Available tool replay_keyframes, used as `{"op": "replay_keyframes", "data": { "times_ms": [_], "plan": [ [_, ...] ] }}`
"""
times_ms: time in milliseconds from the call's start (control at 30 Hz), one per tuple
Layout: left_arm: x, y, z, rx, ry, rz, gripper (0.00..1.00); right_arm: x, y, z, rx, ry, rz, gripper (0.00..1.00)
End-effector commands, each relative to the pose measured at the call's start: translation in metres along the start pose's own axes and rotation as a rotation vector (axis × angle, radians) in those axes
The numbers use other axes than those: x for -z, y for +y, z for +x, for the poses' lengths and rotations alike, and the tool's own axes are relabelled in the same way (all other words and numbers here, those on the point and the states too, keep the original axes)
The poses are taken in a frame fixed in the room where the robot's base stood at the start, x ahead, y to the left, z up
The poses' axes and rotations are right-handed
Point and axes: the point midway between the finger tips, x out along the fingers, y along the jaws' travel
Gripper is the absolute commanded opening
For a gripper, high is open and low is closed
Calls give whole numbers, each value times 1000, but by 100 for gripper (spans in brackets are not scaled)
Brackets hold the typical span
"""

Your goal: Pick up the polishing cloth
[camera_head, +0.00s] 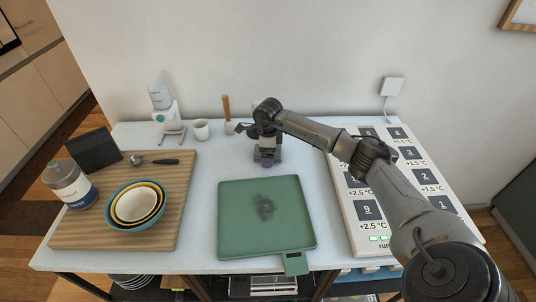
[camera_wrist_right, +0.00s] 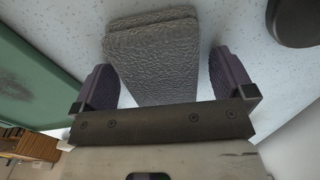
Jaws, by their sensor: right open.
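The polishing cloth (camera_wrist_right: 152,55) is grey, textured and looks folded. In the right wrist view it lies on the pale speckled tabletop between the two purple fingers of my right gripper (camera_wrist_right: 165,82). The fingers are open, with a gap on each side of the cloth. In the head view my right gripper (camera_head: 267,158) points down at the back middle of the table, behind the green board, and hides most or all of the cloth. My left gripper is not in view.
A green board (camera_head: 240,225) with a dark smudge lies in front. A wooden board (camera_head: 100,235) at left holds nested bowls (camera_head: 136,204) and a bottle (camera_head: 68,185). A white numbered panel (camera_head: 345,205) lies at right. A white cup (camera_head: 201,130) stands at the back.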

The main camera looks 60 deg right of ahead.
Motion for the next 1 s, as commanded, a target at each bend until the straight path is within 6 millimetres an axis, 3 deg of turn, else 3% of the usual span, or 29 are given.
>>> {"op": "replay_keyframes", "data": {
  "times_ms": [100,633,1000],
  "plan": [
    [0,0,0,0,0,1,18,0,0,-1,0,0,0,99],
    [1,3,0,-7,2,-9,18,0,0,-1,0,0,0,49],
    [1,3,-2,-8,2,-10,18,0,0,-7,0,0,0,49]
  ]
}}
